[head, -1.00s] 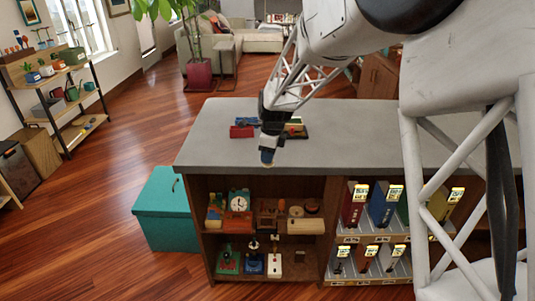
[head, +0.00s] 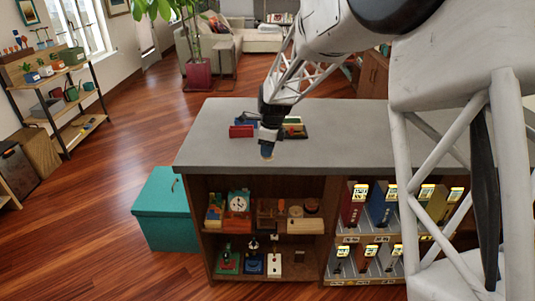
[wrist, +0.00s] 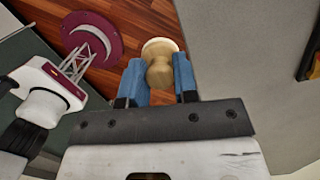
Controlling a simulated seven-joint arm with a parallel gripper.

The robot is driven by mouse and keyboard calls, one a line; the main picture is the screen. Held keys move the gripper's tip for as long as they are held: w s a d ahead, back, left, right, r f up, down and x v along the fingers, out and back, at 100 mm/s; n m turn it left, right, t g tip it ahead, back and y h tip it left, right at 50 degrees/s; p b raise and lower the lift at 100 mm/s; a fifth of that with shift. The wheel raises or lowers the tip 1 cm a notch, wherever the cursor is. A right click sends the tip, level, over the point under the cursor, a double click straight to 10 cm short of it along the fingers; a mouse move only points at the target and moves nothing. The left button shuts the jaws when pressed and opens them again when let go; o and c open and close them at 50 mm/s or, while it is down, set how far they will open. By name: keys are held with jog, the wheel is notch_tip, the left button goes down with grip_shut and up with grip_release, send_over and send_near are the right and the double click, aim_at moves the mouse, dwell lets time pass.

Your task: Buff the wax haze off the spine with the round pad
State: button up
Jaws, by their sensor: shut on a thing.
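My gripper (head: 267,142) is over the front part of the grey counter top in the head view, pointing down. In the wrist view its two blue fingers (wrist: 160,82) are shut on the round pad (wrist: 159,48), which has a turned wooden handle and a pale disc at its end. I cannot tell which spine has wax haze.
Small coloured items (head: 243,128) lie on the grey counter (head: 215,145) behind my gripper. The left bay holds a clock (head: 238,201) and other small objects. A teal box (head: 165,212) stands left of the unit. My arm hides part of the right bay.

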jog(key=w+d+r, duration=0.1)
jog(key=w+r, duration=0.2)
jog(key=w, duration=0.6)
jog(key=w+d+r, duration=0.1)
jog(key=w+r, duration=0.2)
jog(key=w, duration=0.6)
jog(key=w+d+r, duration=0.1)
jog(key=w+r, duration=0.2)
jog(key=w, duration=0.6)
jog(key=shift+w+d+r, duration=0.3)
jog(key=shift+d, duration=0.1)
jog(key=shift+f, duration=0.15)
